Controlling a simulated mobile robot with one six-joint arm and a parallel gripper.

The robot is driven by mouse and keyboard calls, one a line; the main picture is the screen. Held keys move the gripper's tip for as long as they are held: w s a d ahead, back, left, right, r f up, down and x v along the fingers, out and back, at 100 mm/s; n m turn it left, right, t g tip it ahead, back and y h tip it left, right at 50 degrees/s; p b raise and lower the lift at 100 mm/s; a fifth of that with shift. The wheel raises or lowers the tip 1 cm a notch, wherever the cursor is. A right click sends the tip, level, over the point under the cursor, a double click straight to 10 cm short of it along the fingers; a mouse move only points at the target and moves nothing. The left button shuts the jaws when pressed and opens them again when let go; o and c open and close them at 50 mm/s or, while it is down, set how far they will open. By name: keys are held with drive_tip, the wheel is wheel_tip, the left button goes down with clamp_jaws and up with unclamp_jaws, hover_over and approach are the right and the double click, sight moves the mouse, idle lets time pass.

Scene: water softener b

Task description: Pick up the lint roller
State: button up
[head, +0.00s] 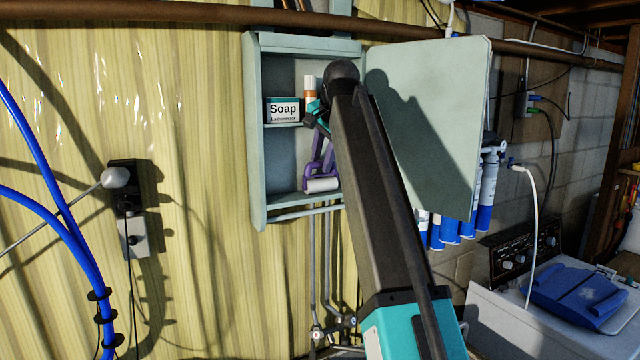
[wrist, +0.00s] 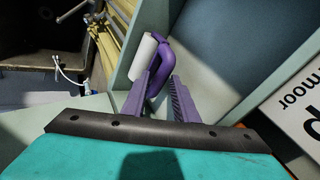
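The lint roller has a purple frame (head: 319,168) and a white roll (head: 322,185). It stands in the lower compartment of the open wall cabinet, roll end down. In the wrist view its white roll (wrist: 143,57) and bent purple frame (wrist: 180,61) lie just beyond my fingertips. My gripper (wrist: 162,84) has its two fingers apart, with part of the purple frame between them, close to the left finger. A gap shows at the right finger. In the head view my arm hides much of my gripper (head: 315,118) and the roller's upper part.
A soap box (head: 284,110) and an orange-and-white container (head: 310,88) stand on the cabinet's upper shelf. The cabinet (head: 257,150) has side walls close around the roller. Its door (head: 430,110) is swung open to the right. A washing machine (head: 510,300) stands at lower right.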

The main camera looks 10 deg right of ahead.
clamp_jaws()
drive_tip(key=shift+s, duration=0.1)
drive_tip(key=shift+f, duration=0.1)
idle(0.4)
